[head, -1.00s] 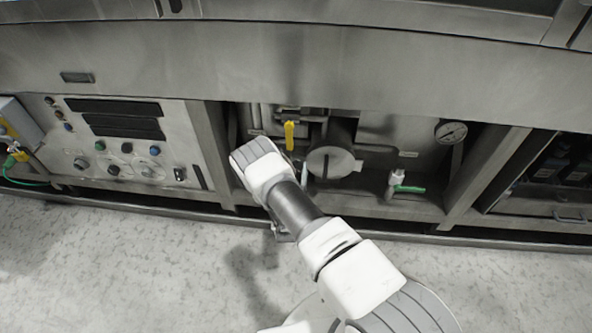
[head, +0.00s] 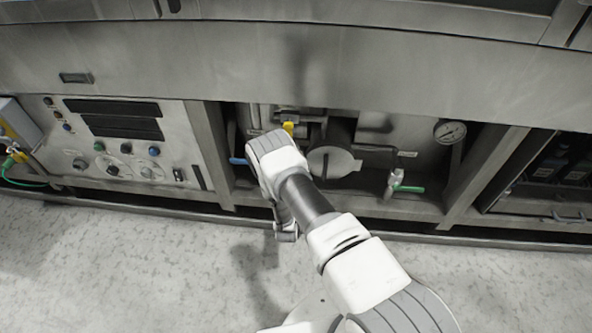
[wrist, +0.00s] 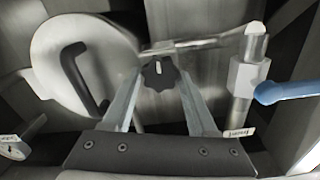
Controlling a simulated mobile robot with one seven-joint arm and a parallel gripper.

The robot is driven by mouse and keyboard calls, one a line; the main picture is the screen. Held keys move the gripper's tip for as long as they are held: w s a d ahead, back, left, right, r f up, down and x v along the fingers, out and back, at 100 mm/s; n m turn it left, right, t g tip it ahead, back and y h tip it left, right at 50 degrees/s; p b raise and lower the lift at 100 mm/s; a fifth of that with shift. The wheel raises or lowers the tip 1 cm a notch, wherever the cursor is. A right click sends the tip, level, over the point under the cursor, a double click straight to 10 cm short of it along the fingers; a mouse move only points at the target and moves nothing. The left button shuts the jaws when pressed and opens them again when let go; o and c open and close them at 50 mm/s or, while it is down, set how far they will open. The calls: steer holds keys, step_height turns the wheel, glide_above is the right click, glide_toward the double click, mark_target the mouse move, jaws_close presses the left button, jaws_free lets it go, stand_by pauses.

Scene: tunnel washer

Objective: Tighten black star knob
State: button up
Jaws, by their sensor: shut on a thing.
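The black star knob (wrist: 159,80) shows in the wrist view at top centre, with a white mark on its face. My gripper (wrist: 161,72) has one finger on each side of the knob, and the fingertips are shut on it. In the head view my arm's white end covers the knob and the fingers, so neither shows there. I cannot tell from the frames how tight the knob is.
A round cover (wrist: 85,62) with a black handle (wrist: 82,78) is left of my fingers. A pipe valve with a blue lever (wrist: 290,91) is close on the right. A yellow lever (head: 288,127), green-handled valve (head: 410,189) and gauge (head: 450,131) are in the bay.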

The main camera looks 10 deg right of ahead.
steer(key=o, duration=1.4)
steer(key=shift+s, duration=0.15)
